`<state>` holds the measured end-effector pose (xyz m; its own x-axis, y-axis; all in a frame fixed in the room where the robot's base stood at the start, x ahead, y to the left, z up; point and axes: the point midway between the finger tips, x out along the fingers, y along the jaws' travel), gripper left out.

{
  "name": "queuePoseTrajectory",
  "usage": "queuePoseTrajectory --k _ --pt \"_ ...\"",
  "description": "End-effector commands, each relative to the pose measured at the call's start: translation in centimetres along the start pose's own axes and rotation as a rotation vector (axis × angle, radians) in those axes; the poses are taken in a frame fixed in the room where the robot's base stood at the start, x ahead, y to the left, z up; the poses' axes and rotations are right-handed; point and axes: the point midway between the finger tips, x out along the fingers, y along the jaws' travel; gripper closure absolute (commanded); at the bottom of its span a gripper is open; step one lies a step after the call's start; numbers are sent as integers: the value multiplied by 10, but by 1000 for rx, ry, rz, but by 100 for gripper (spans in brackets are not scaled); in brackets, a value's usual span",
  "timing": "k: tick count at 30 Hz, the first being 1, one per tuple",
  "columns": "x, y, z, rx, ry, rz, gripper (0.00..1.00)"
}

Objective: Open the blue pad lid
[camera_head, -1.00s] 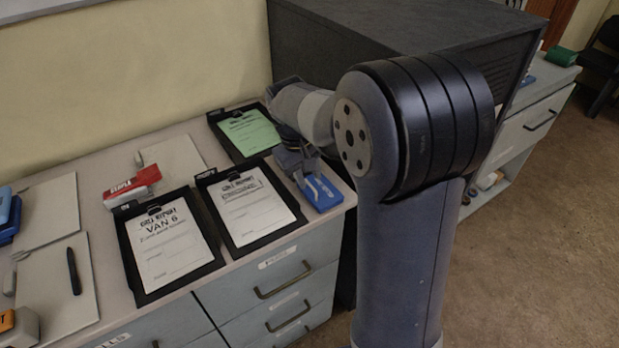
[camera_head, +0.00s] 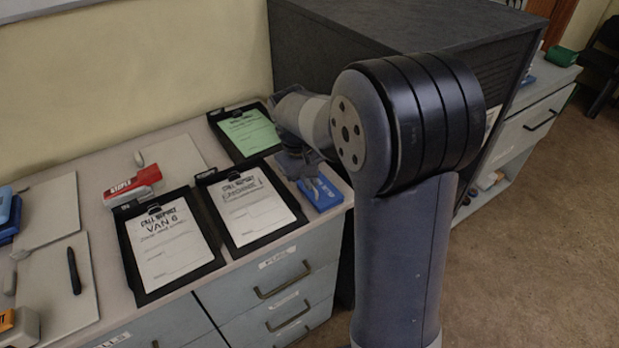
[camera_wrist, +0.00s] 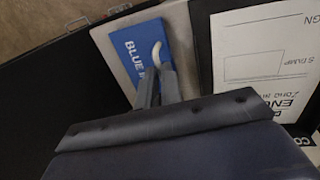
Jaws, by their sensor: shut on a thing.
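The blue pad (camera_head: 321,194) lies near the right end of the counter in the head view, partly hidden by my gripper. In the wrist view its blue lid (camera_wrist: 128,48) lies flat, with white lettering starting "BLUE" and a pale curved tab (camera_wrist: 156,52) on top. My gripper (camera_wrist: 158,80) is over the lid, its fingers close together at the tab's lower end. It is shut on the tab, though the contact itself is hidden.
Two clipboards, "VAN 6" (camera_head: 165,240) and another (camera_head: 250,205), lie left of the pad. A green-sheeted clipboard (camera_head: 248,134) lies behind. A dark cabinet (camera_head: 400,40) stands close behind my arm. The counter's front edge is near the pad.

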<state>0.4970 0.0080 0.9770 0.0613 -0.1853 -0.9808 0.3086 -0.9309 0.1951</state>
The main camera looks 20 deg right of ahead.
Motion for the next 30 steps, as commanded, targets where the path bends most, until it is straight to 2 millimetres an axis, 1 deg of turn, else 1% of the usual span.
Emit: queuePoseTrajectory --k 11,16,20,30 --pt "-1 0 0 0 0 -3 100" --pt "-5 4 0 4 0 -38 100" --pt "-10 10 0 6 -1 -101 100" --pt "-19 29 0 5 1 -334 100"
